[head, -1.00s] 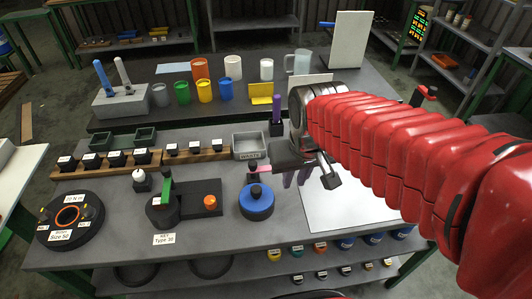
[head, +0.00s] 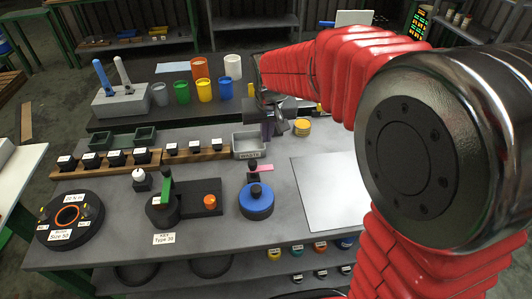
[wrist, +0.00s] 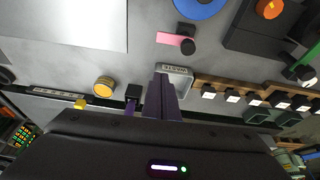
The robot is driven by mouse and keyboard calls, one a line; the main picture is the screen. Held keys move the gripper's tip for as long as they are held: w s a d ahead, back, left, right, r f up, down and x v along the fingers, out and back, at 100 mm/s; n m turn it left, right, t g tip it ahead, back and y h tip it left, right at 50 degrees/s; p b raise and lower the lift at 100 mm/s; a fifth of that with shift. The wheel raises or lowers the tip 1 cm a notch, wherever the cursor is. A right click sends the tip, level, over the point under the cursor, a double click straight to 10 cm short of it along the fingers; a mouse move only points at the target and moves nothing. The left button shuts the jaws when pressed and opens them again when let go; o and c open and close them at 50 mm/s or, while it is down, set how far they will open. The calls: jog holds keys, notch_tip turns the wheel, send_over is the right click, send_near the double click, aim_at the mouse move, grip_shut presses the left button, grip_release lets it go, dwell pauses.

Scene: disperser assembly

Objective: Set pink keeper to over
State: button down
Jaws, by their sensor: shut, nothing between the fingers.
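The pink keeper (head: 266,168) is a short pink bar beside a black knob (head: 252,170), just behind the blue round part (head: 257,205). The bar points to the right from the knob and lies clear of the blue part's top. In the wrist view the pink bar (wrist: 170,38) and its knob show between the blue part (wrist: 200,6) and the waste tray. My gripper (wrist: 165,82) is shut and empty, its fingertips near the waste tray's edge in that view. In the head view my gripper is partly hidden by my arm, behind the keeper.
The grey waste tray (head: 236,146) stands behind the keeper. A yellow round part (head: 302,127) stands to its right, and a pale flat plate (head: 325,190) lies at the right. A block with an orange knob (head: 210,201) stands left of the blue part.

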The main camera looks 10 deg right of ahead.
aim_at(261, 169)
jog(key=shift+w+r, duration=0.15)
jog(key=shift+w, duration=0.05)
jog(key=x, duration=1)
jog(key=shift+s, duration=1.95)
jog(key=shift+a+m, duration=0.1)
jog(key=shift+m, duration=0.2)
jog(key=shift+s, duration=0.1)
